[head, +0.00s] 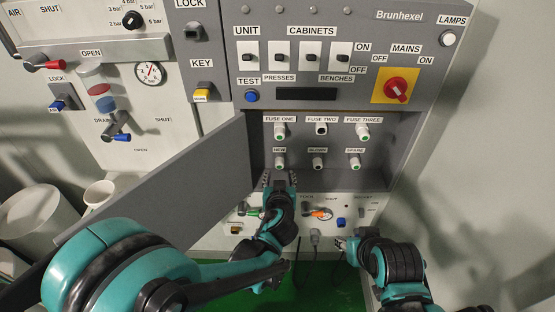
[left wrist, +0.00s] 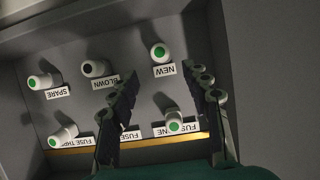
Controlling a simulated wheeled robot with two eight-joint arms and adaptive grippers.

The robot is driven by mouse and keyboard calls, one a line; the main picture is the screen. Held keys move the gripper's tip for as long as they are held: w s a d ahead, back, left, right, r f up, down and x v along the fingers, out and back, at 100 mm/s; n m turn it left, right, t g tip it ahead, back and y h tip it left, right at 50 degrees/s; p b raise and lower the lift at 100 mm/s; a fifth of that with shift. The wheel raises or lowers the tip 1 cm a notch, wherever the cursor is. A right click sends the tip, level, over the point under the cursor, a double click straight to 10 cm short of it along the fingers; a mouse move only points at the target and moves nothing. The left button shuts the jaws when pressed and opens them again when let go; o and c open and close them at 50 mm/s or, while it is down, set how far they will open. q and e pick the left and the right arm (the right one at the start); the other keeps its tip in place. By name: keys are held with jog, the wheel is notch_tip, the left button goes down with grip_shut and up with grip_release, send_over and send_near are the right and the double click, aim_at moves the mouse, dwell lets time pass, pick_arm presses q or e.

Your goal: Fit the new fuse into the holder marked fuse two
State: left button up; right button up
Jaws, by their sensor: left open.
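The new fuse (head: 280,162), white with a green end, sits in the place marked NEW in the lower row of the recess. It also shows in the left wrist view (left wrist: 160,53). The holder marked fuse two (head: 321,128) is in the middle of the upper row. It shows a dark centre with no green end, and a finger hides it in the left wrist view. My left gripper (head: 279,179) is open and empty, just below the new fuse and apart from it. My right gripper (head: 345,243) is lower right; its jaws are too small to judge.
Fuse one (head: 279,131) and fuse three (head: 362,132) have green ends and flank fuse two. A dark-ended fuse (head: 318,162) is marked BLOWN; a green-ended one (head: 355,162) is marked SPARE. The open cabinet door (head: 180,185) stands left of the recess. Knobs and levers lie below.

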aim_at(279, 166)
pick_arm(q)
jog(key=b+x, duration=0.2)
jog(key=x, duration=0.5)
jog(key=shift+w+f+b, duration=0.2)
jog(key=shift+w+b, duration=0.05)
jog(key=shift+b, duration=0.1)
jog(key=shift+w+f, duration=0.2)
jog(key=shift+w, duration=0.55)
jog(key=shift+b, duration=0.4)
grip_shut()
dwell(0.3)
jog(key=shift+s, duration=0.15)
